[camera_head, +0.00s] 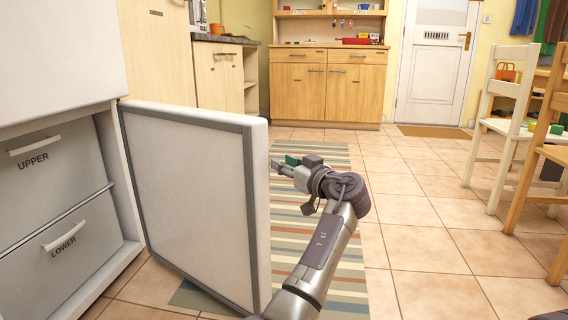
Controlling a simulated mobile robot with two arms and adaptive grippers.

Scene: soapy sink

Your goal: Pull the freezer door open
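The freezer door (190,200) is a white panel with a grey seal around its inner face. It stands swung open, and its inner face shows. The freezer compartment (118,200) at the left is exposed, with an UPPER drawer (55,170) and a LOWER drawer (75,250), both pushed in. My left gripper (281,165) is just right of the door's free edge, on its outer side. Whether it touches the door is unclear, and its finger gap is too small to tell. The outer face and handle of the door are hidden. My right gripper is out of view.
A striped rug (345,240) lies on the tiled floor beyond the door. White and wooden chairs (505,120) stand by a table at the right. Wooden cabinets (325,90) and a white door (435,65) are at the back. The middle floor is clear.

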